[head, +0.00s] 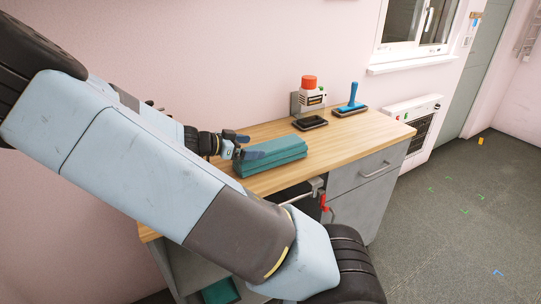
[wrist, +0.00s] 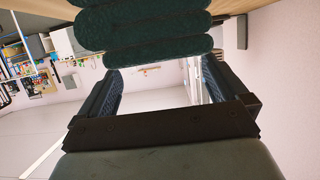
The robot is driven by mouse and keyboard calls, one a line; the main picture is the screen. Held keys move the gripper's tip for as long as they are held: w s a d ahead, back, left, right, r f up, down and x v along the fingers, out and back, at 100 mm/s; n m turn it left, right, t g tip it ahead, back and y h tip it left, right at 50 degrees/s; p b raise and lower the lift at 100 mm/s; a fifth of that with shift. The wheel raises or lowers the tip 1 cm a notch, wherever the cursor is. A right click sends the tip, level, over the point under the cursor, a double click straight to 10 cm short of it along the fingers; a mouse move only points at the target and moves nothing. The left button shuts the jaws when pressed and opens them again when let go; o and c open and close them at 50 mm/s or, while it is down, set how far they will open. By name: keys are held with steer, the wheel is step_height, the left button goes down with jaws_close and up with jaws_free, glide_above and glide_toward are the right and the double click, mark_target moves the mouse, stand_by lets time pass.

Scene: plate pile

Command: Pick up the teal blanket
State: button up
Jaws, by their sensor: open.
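The teal blanket (head: 276,153) is folded into a thick, layered bundle and lies on the wooden desk top. My gripper (head: 241,146) is at the blanket's left end, close to its upper edge. In the wrist view the blanket's rounded folds (wrist: 143,27) fill the top middle, just beyond the fingertips. My gripper (wrist: 162,70) is open there, its two dark fingers wide apart with nothing between them. I cannot tell whether a finger touches the blanket. My arm hides part of the desk's left side.
On the wooden desk (head: 368,128) behind the blanket stand a device with a red top (head: 309,83), a black tray (head: 310,123) and a blue-handled stamp (head: 352,97). A red-handled object (head: 325,203) is at the desk's front. Another teal item (head: 221,291) lies low down. The desk's right end is clear.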

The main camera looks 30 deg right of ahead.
mark_target(270, 146)
steer(key=shift+x, duration=3.2)
steer(key=shift+w, duration=0.1)
steer(key=shift+c, duration=0.3)
steer(key=c, duration=1.3)
steer(key=shift+o, duration=0.2)
steer(key=shift+r, duration=0.15)
steer(key=shift+w+r, duration=0.1)
steer(key=shift+r, duration=0.2)
step_height(270, 146, up, 2)
steer(key=shift+r, duration=0.2)
steer(key=s+d+r, duration=0.2)
steer(key=s+r, duration=0.7)
steer(key=s, duration=0.5)
steer(key=shift+r, duration=0.4)
